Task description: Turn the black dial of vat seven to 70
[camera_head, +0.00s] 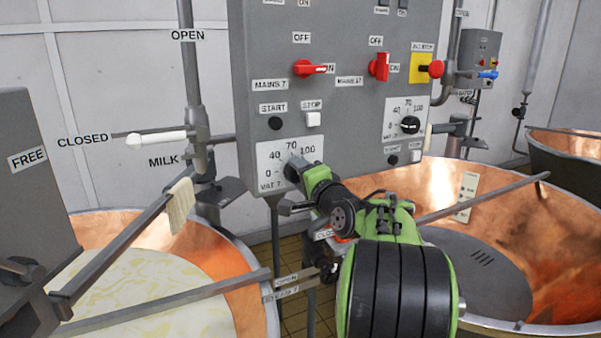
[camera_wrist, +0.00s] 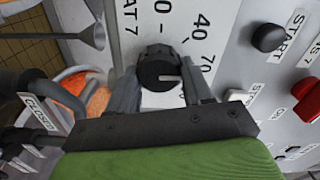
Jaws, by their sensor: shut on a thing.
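The black dial (camera_wrist: 158,70) of vat seven sits between my fingers in the wrist view. Its white pointer mark is turned towards the right of that view, roughly to the 70 side; the exact reading cannot be told. Its scale plate (camera_head: 272,160), marked VAT 7 with 0, 40, 70 and 100, shows in the head view. There my gripper (camera_head: 298,170) reaches the plate from the lower right and hides most of the dial. In the wrist view my gripper (camera_wrist: 160,88) has one finger on each side of the dial, shut on it.
A START button (camera_head: 275,123) and white STOP button (camera_head: 313,119) sit just above the plate. Red mains switches (camera_head: 310,68) are higher. Another black dial (camera_head: 410,125) is to the right. Open copper vats (camera_head: 560,225) stand below.

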